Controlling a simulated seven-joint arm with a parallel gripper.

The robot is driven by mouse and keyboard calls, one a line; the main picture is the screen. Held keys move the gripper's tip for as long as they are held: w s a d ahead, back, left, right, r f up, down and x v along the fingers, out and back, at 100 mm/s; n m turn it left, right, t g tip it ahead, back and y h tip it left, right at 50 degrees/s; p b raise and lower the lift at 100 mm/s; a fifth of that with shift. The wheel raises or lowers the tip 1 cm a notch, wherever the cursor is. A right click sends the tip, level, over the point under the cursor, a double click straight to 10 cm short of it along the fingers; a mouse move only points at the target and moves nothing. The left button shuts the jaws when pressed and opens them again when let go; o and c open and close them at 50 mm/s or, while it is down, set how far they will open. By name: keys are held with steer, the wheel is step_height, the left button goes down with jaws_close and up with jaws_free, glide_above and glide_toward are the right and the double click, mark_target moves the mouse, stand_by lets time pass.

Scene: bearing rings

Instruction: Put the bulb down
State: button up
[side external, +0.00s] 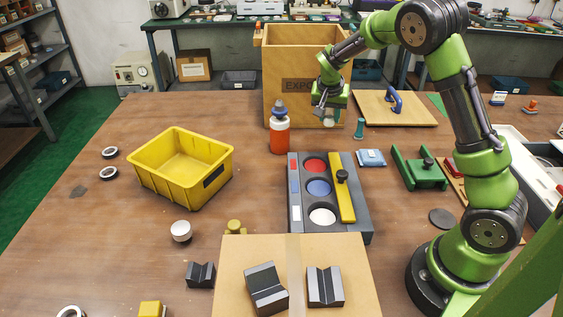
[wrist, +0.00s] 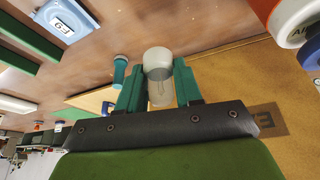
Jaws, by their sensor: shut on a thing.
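In the side external view my gripper (side external: 327,111) hangs in front of the large tan box marked EXPO (side external: 290,62), above the table. The bulb is small there and partly hidden by the fingers. I see no surface touching the bulb, though its exact height is hard to tell.
An orange bottle (side external: 279,135) stands left of my gripper and a small teal peg (side external: 359,128) to its right. A grey fixture with coloured discs (side external: 359,228) lies nearer. A yellow bin (side external: 150,179) is at left. A board with a blue handle (side external: 421,112) lies at right.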

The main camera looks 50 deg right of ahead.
steer(key=s+d+m+g, duration=0.2)
steer(key=s+d+m, duration=0.4)
steer(key=d, duration=0.8)
steer(key=m+g, duration=0.1)
steer(key=m, duration=0.2)
glide_above(404, 140)
steer(key=a, duration=0.1)
steer(key=shift+m, duration=0.4)
steer(key=f, duration=0.4)
steer(key=shift+w+a+f, duration=0.2)
steer(key=shift+a+f, duration=0.05)
steer(key=shift+f, duration=2.35)
steer(key=shift+f, duration=0.1)
steer(key=o, duration=1)
steer(key=shift+o, duration=0.2)
